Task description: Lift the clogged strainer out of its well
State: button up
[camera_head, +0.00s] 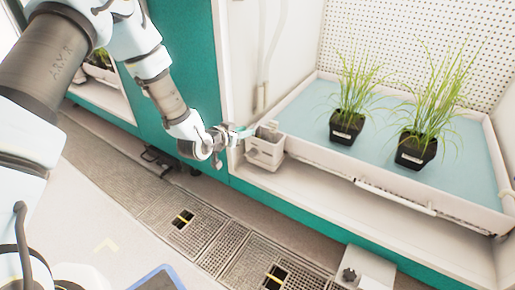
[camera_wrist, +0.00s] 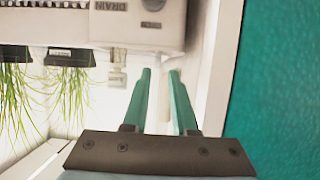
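The well is a small light-grey box (camera_head: 265,153) at the front left corner of the tray bay. A grey piece stands up at its top (camera_head: 271,126); it may be the strainer, but it is too small to tell. In the wrist view the box (camera_wrist: 135,30) shows upside down at the top, with a "DRAIN" label. My gripper (camera_head: 240,133) is just left of the box, close to its upper edge. Its teal fingers (camera_wrist: 160,88) are apart, with a pale surface visible between them and nothing clearly held. The strainer cannot be made out in the wrist view.
A tray with a blue mat (camera_head: 300,125) holds two potted grasses (camera_head: 352,105) (camera_head: 424,125). The teal cabinet wall (camera_head: 190,60) is close to my arm. A grey box with a black knob (camera_head: 365,270) stands at the front. Floor grating (camera_head: 215,235) runs alongside.

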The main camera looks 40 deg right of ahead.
aim_at(256, 129)
jog(key=b+x, duration=0.1)
jog(key=x, duration=0.2)
jog(key=b+x, duration=0.1)
jog(key=x, duration=0.3)
jog(key=shift+s+f+b, duration=0.2)
jog(key=shift+b, duration=0.1)
jog(key=shift+w+d+f, duration=0.1)
jog(key=shift+d, duration=0.35)
grip_shut()
dwell(0.7)
